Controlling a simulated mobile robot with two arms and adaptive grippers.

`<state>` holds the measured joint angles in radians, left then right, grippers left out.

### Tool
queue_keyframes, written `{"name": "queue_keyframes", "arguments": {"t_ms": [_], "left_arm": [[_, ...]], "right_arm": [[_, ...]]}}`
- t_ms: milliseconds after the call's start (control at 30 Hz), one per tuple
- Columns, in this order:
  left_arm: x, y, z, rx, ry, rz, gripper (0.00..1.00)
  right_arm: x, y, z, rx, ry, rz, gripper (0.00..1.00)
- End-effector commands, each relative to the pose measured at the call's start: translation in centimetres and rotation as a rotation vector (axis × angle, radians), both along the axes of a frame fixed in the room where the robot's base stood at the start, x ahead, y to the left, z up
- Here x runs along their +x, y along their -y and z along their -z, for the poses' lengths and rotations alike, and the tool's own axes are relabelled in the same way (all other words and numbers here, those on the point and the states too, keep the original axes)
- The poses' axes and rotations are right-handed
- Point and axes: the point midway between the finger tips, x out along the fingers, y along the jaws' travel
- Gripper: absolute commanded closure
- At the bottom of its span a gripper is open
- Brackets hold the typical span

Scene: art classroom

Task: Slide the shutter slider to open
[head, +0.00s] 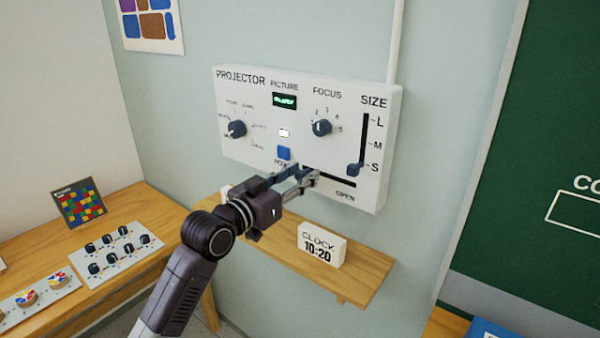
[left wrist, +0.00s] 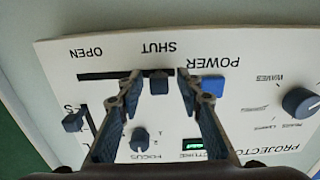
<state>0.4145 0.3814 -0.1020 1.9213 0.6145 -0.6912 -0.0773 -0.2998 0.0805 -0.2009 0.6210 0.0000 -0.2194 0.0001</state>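The white projector panel (head: 225,150) is mounted on the wall. Its horizontal shutter slot (head: 340,182) runs toward the word OPEN. In the left wrist view, where the panel appears upside down, the dark shutter slider (left wrist: 160,84) sits at the SHUT end of the slot (left wrist: 98,76). My left gripper (head: 302,174) is at the lower part of the panel and hides the slider in the head view. In the left wrist view its fingers (left wrist: 159,86) are open, one on each side of the slider, with gaps visible between. My right gripper is not in view.
The blue power button (head: 284,153) is just above my left gripper. The size slider (head: 354,169) stands at S, to the right. A wooden shelf (head: 355,273) with a clock (head: 321,243) is below the panel. The focus knob (head: 322,128) is above.

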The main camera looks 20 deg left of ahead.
Motion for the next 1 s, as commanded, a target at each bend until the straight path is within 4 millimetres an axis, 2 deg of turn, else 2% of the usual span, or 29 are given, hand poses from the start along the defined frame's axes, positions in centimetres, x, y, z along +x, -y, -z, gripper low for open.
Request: {"name": "queue_keyframes", "arguments": {"t_ms": [200, 500, 833, 1000], "left_arm": [[0.0, 0.0, 0.0, 0.0, 0.0, 0.0, 0.68], [0.0, 0.0, 0.0, 0.0, 0.0, 0.0, 1.0], [0.0, 0.1, 0.0, 0.0, 0.0, 0.0, 1.0], [-0.5, 1.5, -0.2, -0.001, -0.003, 0.003, 1.0]], "right_arm": [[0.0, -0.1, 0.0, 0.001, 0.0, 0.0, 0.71], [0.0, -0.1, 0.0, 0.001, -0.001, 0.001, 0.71], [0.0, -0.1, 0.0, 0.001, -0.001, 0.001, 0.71], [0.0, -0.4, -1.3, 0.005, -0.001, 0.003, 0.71]]}}
